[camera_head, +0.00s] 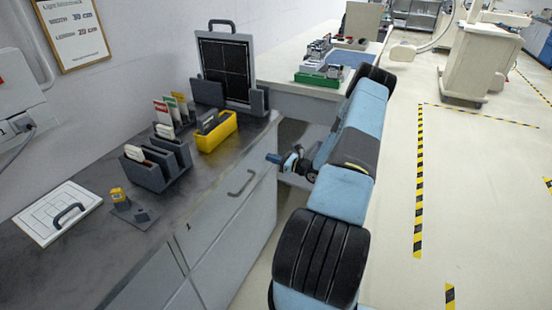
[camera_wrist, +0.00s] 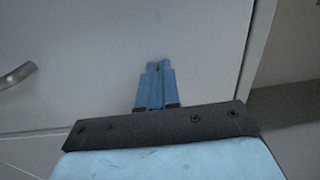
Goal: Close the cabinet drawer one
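The cabinet drawer marked 1 is the pale grey front (camera_head: 215,215) under the dark worktop, with a grey bar handle (camera_head: 241,183). Its front looks nearly level with the cabinet; I cannot tell whether a small gap is left. My gripper (camera_head: 273,158) is beside the far right end of this front, to the right of the handle. In the wrist view my gripper's blue fingers (camera_wrist: 158,68) are together and empty, pointing at the pale front (camera_wrist: 100,50). I cannot tell whether they touch it. The handle's end (camera_wrist: 18,76) shows at the left, apart from the fingers.
The worktop (camera_head: 95,245) holds dark card racks (camera_head: 155,170), a yellow bin (camera_head: 217,132) and a black panel case (camera_head: 225,65). A second white bench (camera_head: 290,80) stands beyond the cabinet. The floor (camera_head: 470,200) to the right is open, with striped tape.

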